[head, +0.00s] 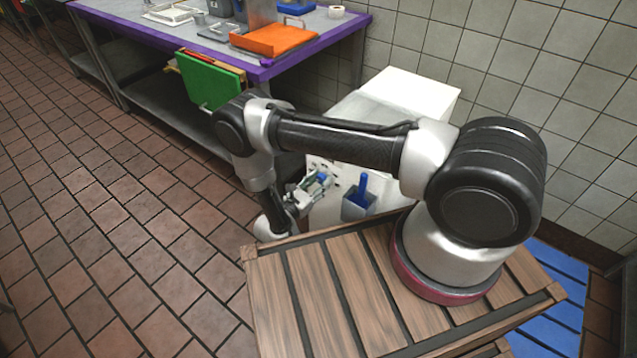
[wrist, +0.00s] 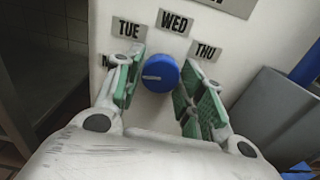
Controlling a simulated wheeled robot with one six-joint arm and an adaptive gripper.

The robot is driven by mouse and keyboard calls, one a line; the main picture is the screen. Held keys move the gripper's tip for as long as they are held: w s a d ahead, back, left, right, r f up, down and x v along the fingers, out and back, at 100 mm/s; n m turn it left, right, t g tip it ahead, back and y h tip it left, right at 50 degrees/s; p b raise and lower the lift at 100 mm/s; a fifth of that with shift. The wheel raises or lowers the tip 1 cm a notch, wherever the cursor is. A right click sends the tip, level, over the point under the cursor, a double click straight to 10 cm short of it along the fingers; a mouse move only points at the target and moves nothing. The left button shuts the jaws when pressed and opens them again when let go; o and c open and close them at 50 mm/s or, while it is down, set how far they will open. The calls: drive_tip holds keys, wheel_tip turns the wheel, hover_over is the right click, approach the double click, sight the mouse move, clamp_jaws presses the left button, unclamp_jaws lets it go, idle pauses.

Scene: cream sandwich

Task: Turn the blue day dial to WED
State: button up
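The blue day dial (wrist: 161,73) shows in the wrist view on a pale upright panel (wrist: 232,38). Its white mark points left in the picture, away from the WED label (wrist: 174,21) above it. The TUE label (wrist: 128,29) is at upper left and the THU label (wrist: 206,51) at upper right. Another label, starting with M, is mostly hidden by the left finger. My gripper (wrist: 163,72) is open, with green-padded fingers on either side of the dial. Contact with the dial cannot be told. In the head view my gripper (head: 316,184) is at the white cabinet's front; the dial is not discernible there.
A grey holder with a blue scoop (head: 362,187) hangs on the white cabinet (head: 425,92), right of my gripper. A purple-edged table (head: 115,17) stands behind, with a green board (head: 208,80) hanging at its edge. The tiled floor at left is clear.

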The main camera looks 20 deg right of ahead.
drive_tip(key=c, duration=0.4)
drive_tip(key=shift+m, duration=0.3)
drive_tip(key=m, duration=0.4)
drive_tip(key=shift+m, duration=0.3)
drive_tip(key=m, duration=0.4)
drive_tip(key=shift+w, duration=0.1)
drive_tip(key=m, duration=0.5)
drive_tip(key=shift+r+m, duration=0.1)
drive_tip(key=shift+m, duration=2.6)
